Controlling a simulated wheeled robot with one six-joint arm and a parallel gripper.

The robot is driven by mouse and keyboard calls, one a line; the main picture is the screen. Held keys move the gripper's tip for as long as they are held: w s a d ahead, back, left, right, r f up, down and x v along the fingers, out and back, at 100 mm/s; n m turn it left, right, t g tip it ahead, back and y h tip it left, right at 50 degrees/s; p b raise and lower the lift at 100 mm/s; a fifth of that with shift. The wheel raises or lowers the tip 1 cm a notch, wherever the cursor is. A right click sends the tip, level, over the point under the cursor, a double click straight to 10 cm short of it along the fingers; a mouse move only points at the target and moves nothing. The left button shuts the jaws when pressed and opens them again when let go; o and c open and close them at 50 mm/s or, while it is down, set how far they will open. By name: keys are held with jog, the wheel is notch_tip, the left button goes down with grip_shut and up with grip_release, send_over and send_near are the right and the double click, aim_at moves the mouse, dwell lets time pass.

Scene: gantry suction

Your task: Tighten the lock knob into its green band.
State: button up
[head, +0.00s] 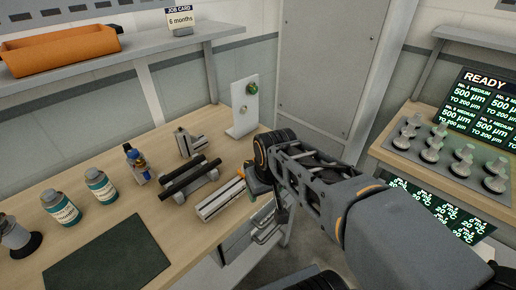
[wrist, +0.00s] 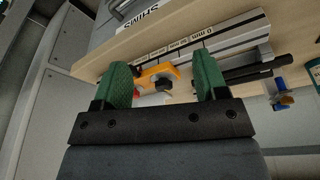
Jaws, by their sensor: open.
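In the wrist view my gripper (wrist: 162,78) is open, with a green pad on each finger. The pads appear apart from the knob, with space on both sides. A green band cannot be made out on it. In the head view my gripper (head: 258,180) is at the bench's right front edge, near a pale rail (head: 220,199); the knob is hidden there.
A dark mat (head: 105,258) lies bare at front.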

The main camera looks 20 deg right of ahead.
jog(key=w+d+r+n+g+p, duration=0.15)
jog(key=w+d+r+p, duration=0.3)
jog(key=w, duration=0.55)
jog(key=w+d+r+n+g+p, duration=0.1)
jog(key=w+d+r+n+p, duration=0.15)
jog(key=w+d+r, duration=0.45)
jog(key=shift+m, duration=0.3)
jog(key=f, duration=0.5)
jog(key=w+a+f, duration=0.1)
jog(key=f, duration=0.4)
jog(key=w+f+p, duration=0.1)
jog(key=f, duration=0.4)
jog(key=shift+w+a, duration=0.25)
jog(key=shift+a, duration=0.15)
jog(key=shift+f, duration=0.55)
